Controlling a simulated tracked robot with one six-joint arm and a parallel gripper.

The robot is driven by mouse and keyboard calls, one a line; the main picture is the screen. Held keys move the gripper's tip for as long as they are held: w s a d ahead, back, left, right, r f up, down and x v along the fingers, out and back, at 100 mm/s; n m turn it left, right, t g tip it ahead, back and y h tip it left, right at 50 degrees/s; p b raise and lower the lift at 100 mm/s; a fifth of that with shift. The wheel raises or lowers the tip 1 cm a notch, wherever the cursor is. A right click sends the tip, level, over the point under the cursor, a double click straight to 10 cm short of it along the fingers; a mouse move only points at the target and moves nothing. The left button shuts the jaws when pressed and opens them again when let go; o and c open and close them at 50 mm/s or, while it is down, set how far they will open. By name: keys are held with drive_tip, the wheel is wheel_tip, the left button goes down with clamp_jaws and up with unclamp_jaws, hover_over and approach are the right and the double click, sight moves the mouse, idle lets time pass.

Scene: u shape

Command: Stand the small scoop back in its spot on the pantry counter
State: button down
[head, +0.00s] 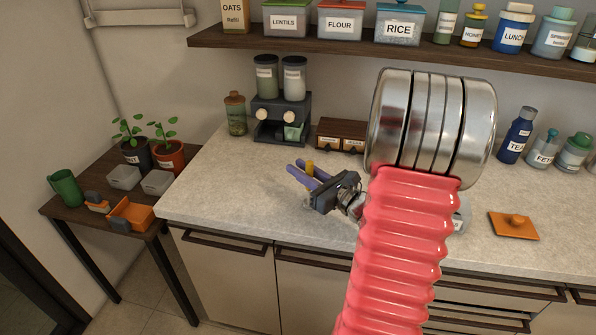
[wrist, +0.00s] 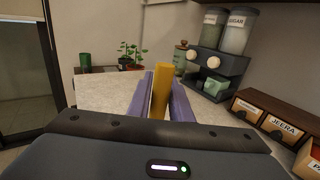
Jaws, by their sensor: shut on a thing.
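My gripper (head: 300,172) is above the counter, left of the middle in the head view, with its two purple fingers pointing left. It is shut on a narrow yellow thing (head: 309,167), which stands up between the fingers. In the wrist view the yellow thing (wrist: 161,90) shows as a plain upright bar between the fingers (wrist: 158,100). I cannot make out a scoop bowl on it, so I cannot tell surely that it is the small scoop. The pale pantry counter (head: 240,190) lies below. My pink arm hides part of the counter.
A dark dispenser (head: 282,118) with two jars stands at the counter's back, beside a green jar (head: 236,116) and small wooden drawers (head: 340,134). An orange lid (head: 514,225) lies right. The side table (head: 90,185) holds plants, trays and orange containers. The counter's left front is clear.

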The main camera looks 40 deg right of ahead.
drive_tip(key=c, duration=1.6)
unclamp_jaws()
drive_tip(key=shift+s+d, duration=0.2)
drive_tip(key=shift+s, duration=2.8)
drive_tip(key=shift+s+d, duration=0.15)
drive_tip(key=shift+s, duration=2.85)
drive_tip(key=shift+w, duration=0.1)
